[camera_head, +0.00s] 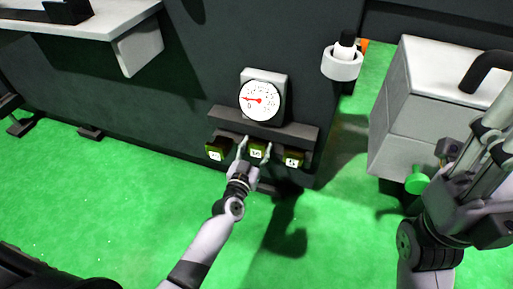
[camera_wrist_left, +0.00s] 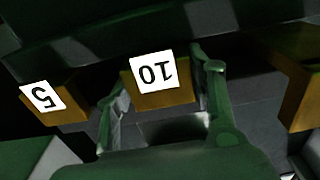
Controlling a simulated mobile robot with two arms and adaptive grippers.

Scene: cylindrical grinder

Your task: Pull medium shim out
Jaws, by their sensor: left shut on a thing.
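The medium shim (camera_head: 257,149) is the middle of three dark yellow blocks with white labels under the dark ledge below the gauge. In the left wrist view its label reads 10 (camera_wrist_left: 153,72), upside down. My left gripper (camera_head: 254,155) has one finger on each side of this shim and is shut on it. The shim is still in line with its neighbours, below the ledge. In the left wrist view the two fingers (camera_wrist_left: 160,95) flank the block. My right gripper (camera_head: 492,135) is at the right edge, partly cut off, away from the shims.
The left shim (camera_head: 215,150) and right shim (camera_head: 293,158) stand close on either side. A block labelled 5 (camera_wrist_left: 43,96) shows in the left wrist view. The gauge (camera_head: 260,100) is above the ledge (camera_head: 285,131). A grey cabinet (camera_head: 405,110) is at right; green floor is clear in front.

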